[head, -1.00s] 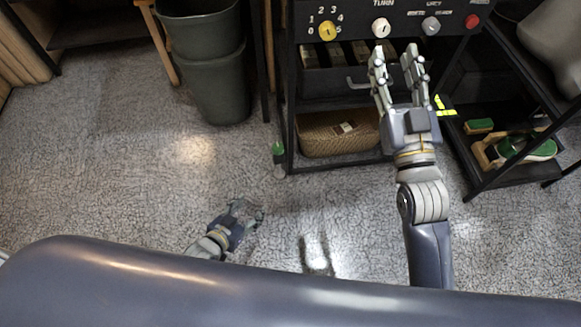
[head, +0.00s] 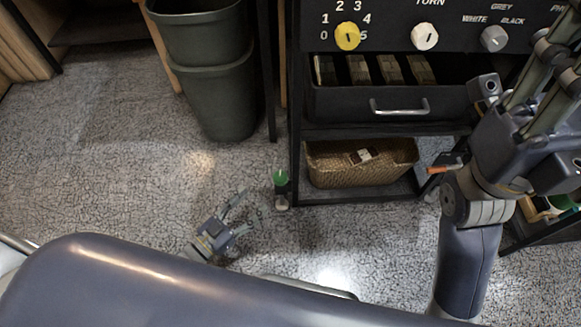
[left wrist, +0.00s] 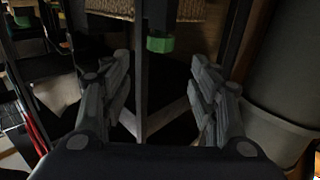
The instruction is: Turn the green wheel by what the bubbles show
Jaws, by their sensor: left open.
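The green wheel (head: 280,177) sits low on the front left leg of the black cart (head: 295,140), just above the floor foot. It also shows in the left wrist view (left wrist: 160,44), ahead of and between my fingers. My left gripper (head: 249,210) is open and empty near the floor, a little left of and nearer than the wheel, not touching it. My right gripper (head: 560,58) is raised at the right in front of the cart, its fingers partly cut off by the frame edge. No level bubbles can be made out now.
A wicker basket (head: 360,166) stands on the cart's lower shelf, under a drawer with a silver handle (head: 400,107). Yellow (head: 347,36), white (head: 424,37) and grey (head: 494,38) knobs are on the panel. A dark bin (head: 215,95) stands left. The floor between is clear.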

